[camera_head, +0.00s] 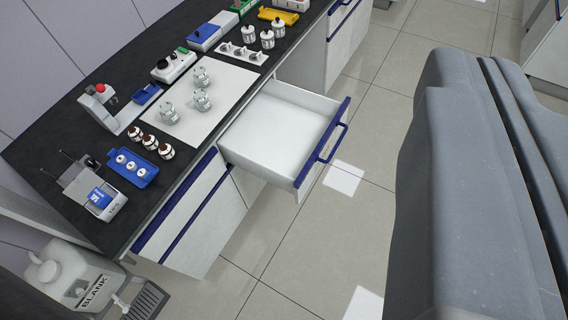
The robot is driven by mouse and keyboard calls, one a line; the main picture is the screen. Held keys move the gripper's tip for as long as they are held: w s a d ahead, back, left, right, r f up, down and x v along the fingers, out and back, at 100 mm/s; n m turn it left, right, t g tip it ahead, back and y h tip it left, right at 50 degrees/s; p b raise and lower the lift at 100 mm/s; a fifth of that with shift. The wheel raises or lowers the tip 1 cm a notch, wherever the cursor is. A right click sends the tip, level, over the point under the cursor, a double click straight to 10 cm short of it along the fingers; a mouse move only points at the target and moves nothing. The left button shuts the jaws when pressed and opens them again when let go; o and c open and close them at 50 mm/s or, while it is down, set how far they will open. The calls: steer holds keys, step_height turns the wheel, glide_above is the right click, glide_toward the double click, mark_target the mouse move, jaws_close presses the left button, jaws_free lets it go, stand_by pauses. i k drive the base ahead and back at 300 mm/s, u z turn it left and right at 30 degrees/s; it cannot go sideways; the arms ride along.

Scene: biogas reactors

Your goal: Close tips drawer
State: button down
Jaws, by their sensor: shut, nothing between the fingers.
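The open drawer (276,135) is white inside and looks empty. It sticks out from the bench front over the floor, near the middle of the view. Its front panel has a blue top edge and a blue bar handle (327,150) facing right. My gripper (484,60) shows as large grey fingers close to the camera on the right. They are shut side by side with nothing held. In the picture they lie right of the drawer, with floor showing between; their true distance from it is hard to tell.
The dark bench top (60,140) carries bottles, a white mat (190,125), small devices and a blue tray (133,167). A closed blue-edged cabinet (190,225) stands below the drawer in the picture. A BLANK canister (75,275) is at lower left. The tiled floor (290,245) looks clear.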

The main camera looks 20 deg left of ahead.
mark_target(283, 137)
steer(key=u, duration=0.25)
steer(key=i, duration=1)
steer(key=z, duration=0.05)
